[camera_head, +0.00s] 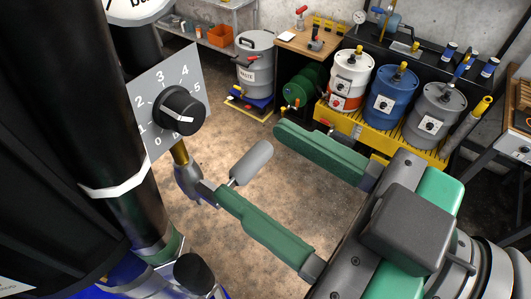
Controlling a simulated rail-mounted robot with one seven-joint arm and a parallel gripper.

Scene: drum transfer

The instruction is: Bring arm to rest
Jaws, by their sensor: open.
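My gripper (250,165) is open and comes in from the lower right, with its two green fingers spread apart. Nothing is held between them. Only floor and a grey cylindrical handle (252,163) show in the gap. The near finger is close to the handle and a valve fitting (188,182); I cannot tell whether they touch. The far finger points toward the open floor in front of the drums. The rest of my arm is mostly out of view at the right edge.
A dial (180,110) marked with numbers and dark upright equipment (60,130) stand close at left. White (352,70), blue (392,85) and grey (425,125) drums stand on a yellow pallet (350,128). A waste drum (256,60) stands at the back. Brown floor (225,135) lies clear between.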

